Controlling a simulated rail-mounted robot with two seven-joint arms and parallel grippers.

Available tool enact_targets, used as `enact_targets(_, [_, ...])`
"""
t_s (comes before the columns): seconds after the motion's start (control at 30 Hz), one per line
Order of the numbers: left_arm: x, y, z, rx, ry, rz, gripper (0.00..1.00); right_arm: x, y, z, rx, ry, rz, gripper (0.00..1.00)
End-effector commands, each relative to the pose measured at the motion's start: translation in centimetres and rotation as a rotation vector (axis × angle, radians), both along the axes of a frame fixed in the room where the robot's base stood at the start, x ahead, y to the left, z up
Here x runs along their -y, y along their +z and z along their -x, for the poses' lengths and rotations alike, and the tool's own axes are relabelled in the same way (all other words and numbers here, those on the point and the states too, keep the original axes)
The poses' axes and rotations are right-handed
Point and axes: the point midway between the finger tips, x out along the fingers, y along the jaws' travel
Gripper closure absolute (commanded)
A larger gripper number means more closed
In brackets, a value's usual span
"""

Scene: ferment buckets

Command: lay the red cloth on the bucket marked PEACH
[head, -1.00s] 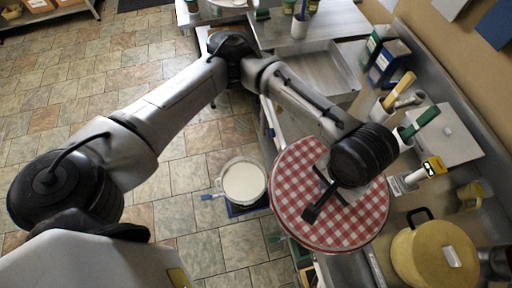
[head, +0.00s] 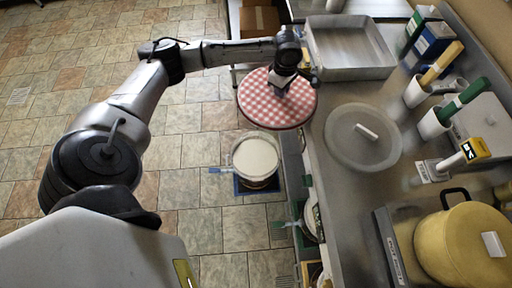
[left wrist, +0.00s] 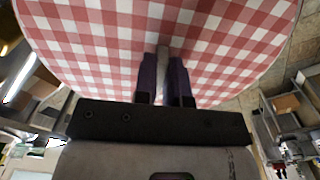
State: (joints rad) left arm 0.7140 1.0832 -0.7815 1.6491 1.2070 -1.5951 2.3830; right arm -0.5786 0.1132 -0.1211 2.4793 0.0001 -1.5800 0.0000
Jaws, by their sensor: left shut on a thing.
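The red cloth (head: 258,105), red-and-white checked and spread in a round, flat shape, hangs level in the air at the counter's left edge. My left gripper (head: 281,84) is above it, shut on a pale upright piece at its middle. In the left wrist view the gripper (left wrist: 165,82) pinches this piece, and the cloth (left wrist: 85,40) fills the upper picture. A round bucket (head: 255,158) with whitish contents stands open, nearer than the cloth, apart from it. No PEACH marking can be read. My right gripper is not in view.
The bucket sits on a blue square base (head: 240,187). On the metal counter lie a translucent round lid (head: 345,145), a metal tray (head: 350,66), white holders with green (head: 462,98) and yellow tools, and a yellow pot (head: 460,248). The tiled floor left of the bucket is clear.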

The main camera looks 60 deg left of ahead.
Motion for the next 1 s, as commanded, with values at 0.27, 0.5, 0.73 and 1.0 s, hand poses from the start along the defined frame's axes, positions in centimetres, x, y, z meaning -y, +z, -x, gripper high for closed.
enact_targets(0.27, [-9.2, -2.6, 2.4, -0.001, 0.323, -0.001, 1.00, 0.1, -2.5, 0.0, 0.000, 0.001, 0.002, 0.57])
enact_targets(0.5, [-13.1, -5.3, 3.7, -0.003, 0.434, 0.002, 1.00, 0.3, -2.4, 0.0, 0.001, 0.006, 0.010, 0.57])
enact_targets(0.73, [-12.4, -11.2, 3.9, -0.003, 0.256, 0.007, 1.00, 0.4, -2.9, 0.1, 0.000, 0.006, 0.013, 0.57])
enact_targets(1.0, [-9.0, -20.9, 4.7, -0.004, -0.130, 0.010, 1.00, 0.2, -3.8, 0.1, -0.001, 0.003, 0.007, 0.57])
